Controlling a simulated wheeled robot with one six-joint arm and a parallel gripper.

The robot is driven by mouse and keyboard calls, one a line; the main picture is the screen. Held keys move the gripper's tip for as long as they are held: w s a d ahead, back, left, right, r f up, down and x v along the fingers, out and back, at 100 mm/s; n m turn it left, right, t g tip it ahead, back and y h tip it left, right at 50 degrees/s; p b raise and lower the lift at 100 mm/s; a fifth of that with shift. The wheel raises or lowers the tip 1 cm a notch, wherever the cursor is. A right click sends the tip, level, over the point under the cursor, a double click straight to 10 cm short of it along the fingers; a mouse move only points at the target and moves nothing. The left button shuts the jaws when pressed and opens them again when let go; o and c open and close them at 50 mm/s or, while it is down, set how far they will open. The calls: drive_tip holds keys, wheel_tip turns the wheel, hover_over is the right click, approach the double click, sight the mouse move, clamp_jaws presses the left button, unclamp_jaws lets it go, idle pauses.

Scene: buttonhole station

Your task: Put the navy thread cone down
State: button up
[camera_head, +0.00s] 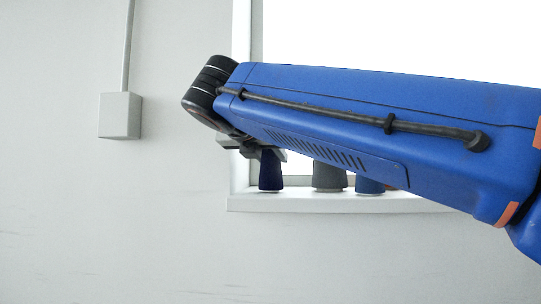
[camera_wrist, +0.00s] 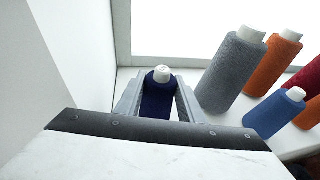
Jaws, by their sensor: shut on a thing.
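The navy thread cone (camera_head: 270,172) is upright at the left end of the white window sill (camera_head: 300,201). Its base appears at the sill's surface in the head view; I cannot tell if it bears its weight there. In the wrist view the navy cone (camera_wrist: 158,97) with its white top stands between the two fingers of my gripper (camera_wrist: 158,95). My gripper, partly hidden behind my blue arm in the head view (camera_head: 262,148), is shut on the cone.
A grey cone (camera_wrist: 230,72) and a blue cone (camera_wrist: 275,112) stand right of the navy one. Orange cones (camera_wrist: 272,65) and a red cone (camera_wrist: 304,82) are farther right. The window frame's left side (camera_head: 240,100) rises close by. A grey wall box (camera_head: 120,115) hangs left.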

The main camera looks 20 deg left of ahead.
drive_tip(key=o, duration=1.2)
drive_tip(key=shift+s+r, duration=0.2)
drive_tip(key=shift+s, duration=0.05)
drive_tip(key=v, duration=1.1)
drive_tip(key=shift+s+r, duration=0.1)
drive_tip(key=shift+s, duration=0.15)
